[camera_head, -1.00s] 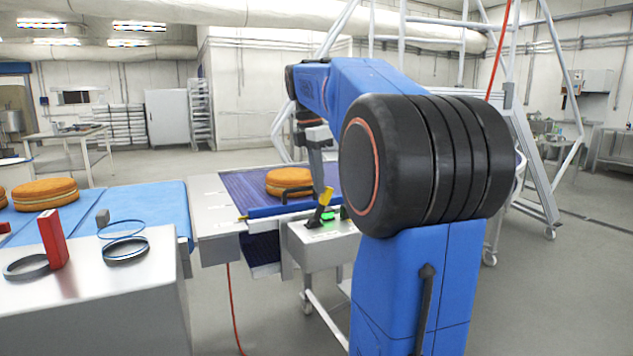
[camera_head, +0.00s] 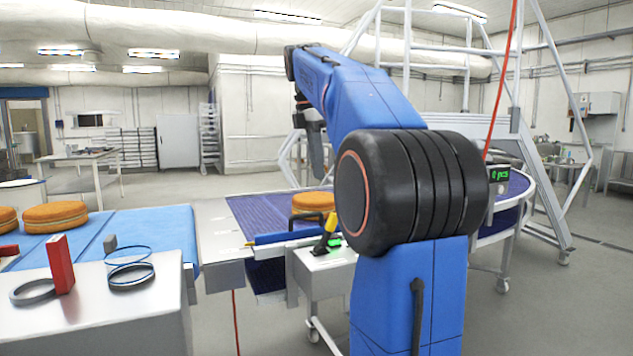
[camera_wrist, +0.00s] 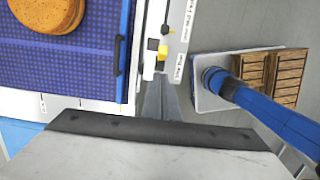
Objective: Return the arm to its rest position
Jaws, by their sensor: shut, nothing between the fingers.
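My blue arm with its black ribbed joint fills the right middle of the head view. My gripper (camera_head: 318,176) hangs from the arm's far end, pointing down above the blue-purple belt. It is shut and empty, clear of the cake layer. In the wrist view, the grey fingers of my gripper (camera_wrist: 168,112) show beyond a dark bar, over the gap right of the belt. An orange-brown round cake layer (camera_head: 312,201) lies on the belt (camera_head: 262,215), partly hidden by my arm. The cake layer also shows in the wrist view (camera_wrist: 45,12).
A yellow-handled lever (camera_head: 327,235) stands on a box at the belt's front. A steel table (camera_head: 110,320) at left carries a red block (camera_head: 62,265) and rings. More cake layers (camera_head: 55,216) lie on a light blue belt. Wooden crates (camera_wrist: 270,75) show in the wrist view.

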